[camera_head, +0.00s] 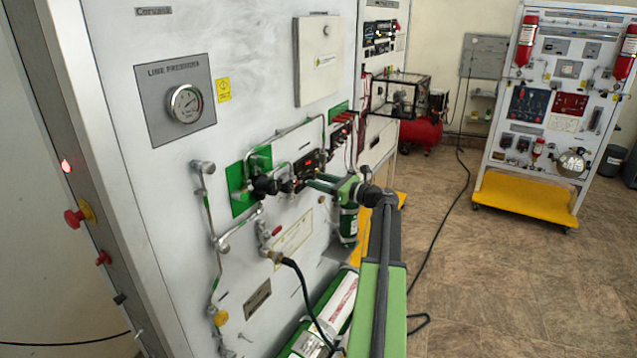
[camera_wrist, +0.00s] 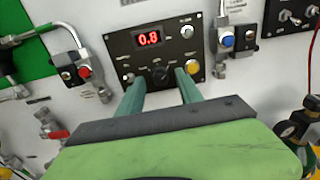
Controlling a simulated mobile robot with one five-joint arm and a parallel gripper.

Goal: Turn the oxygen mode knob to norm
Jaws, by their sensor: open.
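A black control panel (camera_wrist: 118,46) with a red display reading 0.8 (camera_wrist: 149,37) fills the upper middle of the wrist view. A dark round knob (camera_wrist: 160,72) sits low in its middle, probably the oxygen mode knob; its labels and pointer setting are too small to read. My gripper (camera_wrist: 160,78) is open, its two teal fingers apart, one on each side of this knob in the picture. I cannot tell whether they touch it. In the head view my gripper (camera_head: 312,182) is at the panel (camera_head: 304,162), and the knob is hidden.
A yellow button (camera_wrist: 192,66) and a silver knob (camera_wrist: 187,31) are on the same panel. Fittings with a red cap (camera_wrist: 85,72) and a blue cap (camera_wrist: 227,40) flank it. Open floor (camera_head: 520,270) lies right.

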